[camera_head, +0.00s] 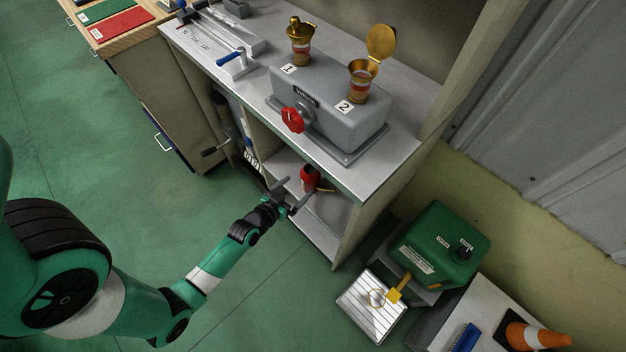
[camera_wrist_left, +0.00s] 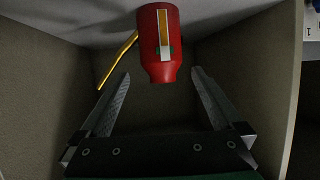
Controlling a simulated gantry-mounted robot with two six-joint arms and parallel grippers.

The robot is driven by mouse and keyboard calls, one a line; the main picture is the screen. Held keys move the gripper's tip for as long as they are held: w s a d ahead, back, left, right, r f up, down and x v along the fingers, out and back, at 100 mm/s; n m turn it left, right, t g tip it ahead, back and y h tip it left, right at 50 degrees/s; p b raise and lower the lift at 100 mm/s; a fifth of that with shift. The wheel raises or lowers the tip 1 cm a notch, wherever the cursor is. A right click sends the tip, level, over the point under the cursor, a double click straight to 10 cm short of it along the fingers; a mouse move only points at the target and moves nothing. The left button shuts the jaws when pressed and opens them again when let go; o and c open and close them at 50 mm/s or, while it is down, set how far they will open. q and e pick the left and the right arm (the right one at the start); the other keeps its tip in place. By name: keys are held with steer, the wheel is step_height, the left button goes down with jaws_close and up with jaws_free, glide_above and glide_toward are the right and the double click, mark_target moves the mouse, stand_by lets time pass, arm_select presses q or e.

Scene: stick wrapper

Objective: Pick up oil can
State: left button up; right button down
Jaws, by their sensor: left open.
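The red oil can (camera_head: 309,178) with a thin yellow-orange spout stands on a lower shelf inside the grey workbench. In the left wrist view the oil can (camera_wrist_left: 160,50) appears inverted, with a yellow-and-white strip on its body and its spout to the left. My left gripper (camera_head: 296,190) is at the shelf opening, just in front of the can. In the left wrist view its open fingers (camera_wrist_left: 160,76) point toward the can, which is centred between them and slightly beyond the tips. Nothing is held. My right gripper is not in view.
Shelf walls (camera_wrist_left: 245,55) stand on both sides of the can. The benchtop (camera_head: 390,165) above carries a grey machine (camera_head: 330,105) with a red knob and two brass-lidded cups. A green box (camera_head: 440,245) and an orange cone (camera_head: 535,336) are at right. The green floor is open at left.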

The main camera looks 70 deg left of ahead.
mark_target(306, 178)
arm_select(q)
steer(key=x, duration=0.3)
steer(key=b+x, duration=0.1)
steer(key=shift+w+a+r, duration=0.2)
steer(key=shift+w, duration=0.05)
steer(key=shift+s, duration=0.1)
steer(key=shift+f+b, duration=0.25)
steer(key=shift+b, duration=0.05)
steer(key=b+x, duration=0.2)
steer(key=x, duration=0.2)
steer(key=shift+w+a+b, duration=0.15)
steer(key=shift+w+b, duration=0.1)
steer(key=shift+b, duration=0.1)
steer(key=shift+w+a, duration=0.15)
steer(key=shift+w, duration=0.1)
steer(key=shift+s, duration=0.1)
